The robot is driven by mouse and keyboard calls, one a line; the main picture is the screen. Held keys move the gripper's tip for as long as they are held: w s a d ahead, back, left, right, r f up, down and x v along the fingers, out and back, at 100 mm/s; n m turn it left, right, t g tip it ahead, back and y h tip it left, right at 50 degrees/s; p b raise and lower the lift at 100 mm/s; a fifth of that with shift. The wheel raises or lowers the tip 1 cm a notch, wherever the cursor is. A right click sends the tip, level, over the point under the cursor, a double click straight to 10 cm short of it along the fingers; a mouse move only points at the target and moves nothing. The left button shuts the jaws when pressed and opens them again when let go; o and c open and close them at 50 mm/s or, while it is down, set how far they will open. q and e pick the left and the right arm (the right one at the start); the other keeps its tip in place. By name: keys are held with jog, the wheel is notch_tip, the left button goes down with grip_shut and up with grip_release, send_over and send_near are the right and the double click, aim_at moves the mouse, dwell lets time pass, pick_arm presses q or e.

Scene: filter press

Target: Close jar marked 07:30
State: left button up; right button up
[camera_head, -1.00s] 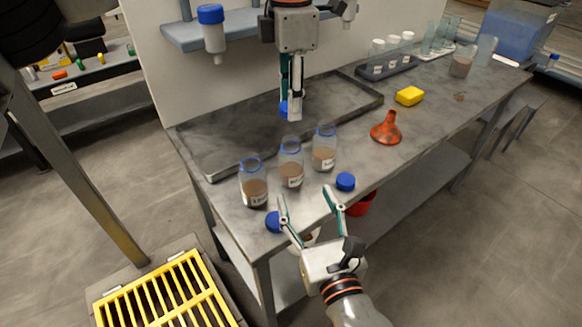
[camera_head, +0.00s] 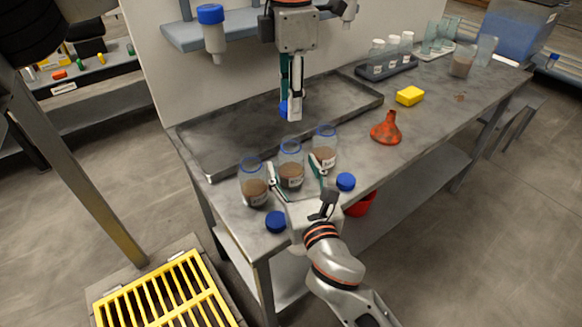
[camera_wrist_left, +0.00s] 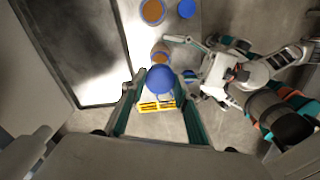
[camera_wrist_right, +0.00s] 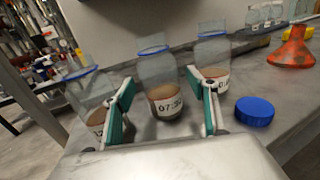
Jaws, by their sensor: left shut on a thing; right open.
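The jar marked 07:30 (camera_wrist_right: 165,90) is the middle of three open glass jars with brown contents; it also shows in the head view (camera_head: 291,172), upright and without a lid. My right gripper (camera_head: 296,174) is open, with its fingers on either side of this jar; in the right wrist view (camera_wrist_right: 160,100) a gap shows beside the jar. My left gripper (camera_head: 291,110) is above the tray, shut on a blue lid (camera_wrist_left: 159,79), seen in the left wrist view. Two more blue lids lie on the bench, one left (camera_head: 276,221) and one right (camera_head: 345,181) of the right gripper.
Another jar stands on the left (camera_head: 254,184) and one on the right (camera_head: 324,150), close to the middle jar. A dark tray (camera_head: 215,172) lies behind. An orange funnel (camera_head: 386,128) and a yellow sponge (camera_head: 409,96) are to the right. A shelf with a bottle (camera_head: 213,35) hangs behind.

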grip_shut()
pick_arm(q)
jog(key=shift+f, duration=2.5)
jog(key=shift+f, duration=0.9)
jog(key=shift+f, duration=0.6)
